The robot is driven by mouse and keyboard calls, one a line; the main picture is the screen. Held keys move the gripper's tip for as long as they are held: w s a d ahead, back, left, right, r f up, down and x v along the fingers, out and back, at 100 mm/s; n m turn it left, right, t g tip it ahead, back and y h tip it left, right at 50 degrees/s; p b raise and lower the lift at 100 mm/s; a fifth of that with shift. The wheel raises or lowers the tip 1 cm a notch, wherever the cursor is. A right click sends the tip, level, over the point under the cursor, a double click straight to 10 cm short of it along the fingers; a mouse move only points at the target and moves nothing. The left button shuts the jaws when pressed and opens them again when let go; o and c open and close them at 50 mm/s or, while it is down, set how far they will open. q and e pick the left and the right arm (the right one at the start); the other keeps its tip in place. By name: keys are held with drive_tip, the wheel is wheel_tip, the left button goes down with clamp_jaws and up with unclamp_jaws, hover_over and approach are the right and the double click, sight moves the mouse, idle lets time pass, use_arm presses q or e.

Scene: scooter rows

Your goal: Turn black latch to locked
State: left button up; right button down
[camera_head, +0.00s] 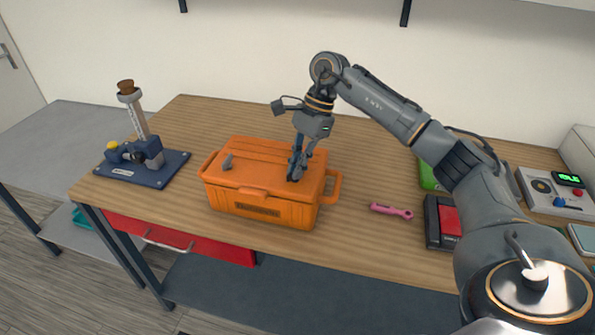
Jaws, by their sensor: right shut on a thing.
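An orange case (250,190) with a closed lid stands on the wooden table. A dark grey latch (228,162) sticks up from the left part of its lid. My right gripper (297,170) points down at the right part of the lid, with its fingers shut on a small dark thing there, which I take to be the black latch. The fingers hide most of this latch, so its turn position cannot be told. My left gripper is not in view.
A blue stand (150,165) with a corked tube is left of the case. A pink tool (391,211), a black and red box (442,222) and a device with a green display (556,192) lie to the right. The tabletop behind the case is clear.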

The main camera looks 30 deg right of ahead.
drive_tip(key=n+g+b, duration=0.1)
drive_tip(key=n, duration=0.2)
drive_tip(key=n+g+h+b, duration=0.1)
drive_tip(key=n, duration=0.1)
drive_tip(key=shift+w+n, duration=0.15)
drive_tip(key=shift+n, duration=0.25)
idle(0.4)
drive_tip(key=c, duration=1.5)
unclamp_jaws()
drive_tip(key=shift+r, duration=0.15)
drive_tip(key=v, duration=1.1)
drive_tip(key=shift+w+d+r, duration=0.1)
drive_tip(key=shift+w+r, duration=0.1)
drive_tip(key=shift+r, duration=0.1)
